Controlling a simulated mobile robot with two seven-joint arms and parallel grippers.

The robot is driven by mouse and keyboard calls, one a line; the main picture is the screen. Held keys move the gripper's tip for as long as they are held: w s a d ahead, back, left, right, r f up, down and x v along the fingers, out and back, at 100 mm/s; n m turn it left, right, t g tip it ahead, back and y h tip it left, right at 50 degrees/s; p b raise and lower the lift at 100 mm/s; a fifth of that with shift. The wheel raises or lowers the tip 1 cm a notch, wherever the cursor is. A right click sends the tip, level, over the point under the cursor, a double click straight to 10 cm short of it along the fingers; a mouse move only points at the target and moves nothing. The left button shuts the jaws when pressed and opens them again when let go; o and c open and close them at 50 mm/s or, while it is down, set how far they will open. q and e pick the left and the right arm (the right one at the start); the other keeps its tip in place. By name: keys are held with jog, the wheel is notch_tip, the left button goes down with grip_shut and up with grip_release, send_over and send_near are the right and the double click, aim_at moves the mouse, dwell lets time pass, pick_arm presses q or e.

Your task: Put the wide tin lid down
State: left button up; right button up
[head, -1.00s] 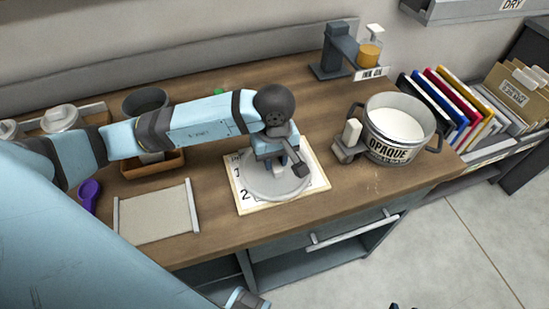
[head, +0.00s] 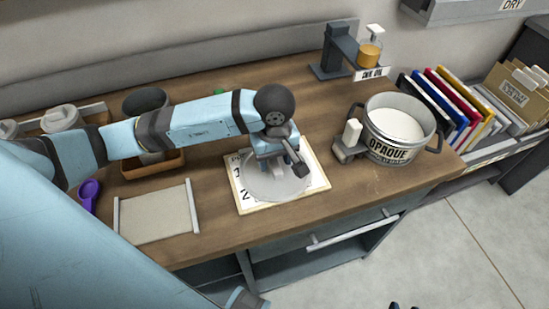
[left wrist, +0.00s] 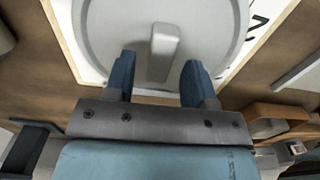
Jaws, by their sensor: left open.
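The wide tin lid (head: 270,186) is a round grey disc lying on a white card with printed digits (head: 306,190) on the bench. In the left wrist view the lid (left wrist: 110,28) fills the top middle, with its upright bar handle (left wrist: 163,48) between my fingers. My left gripper (head: 287,166) is over the lid; in the left wrist view its blue fingers (left wrist: 160,80) are apart on either side of the handle, with gaps. The fingers hide part of the lid in the head view.
A pump stand with an orange bottle (head: 368,52) is behind. A beige mat (head: 156,216) and purple scoop (head: 89,193) lie left.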

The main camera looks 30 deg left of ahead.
aim_at(275, 163)
pick_arm(q)
notch_tip(275, 163, up, 11)
jog(key=shift+r+b, duration=0.15)
jog(key=shift+b, duration=0.15)
dwell(0.4)
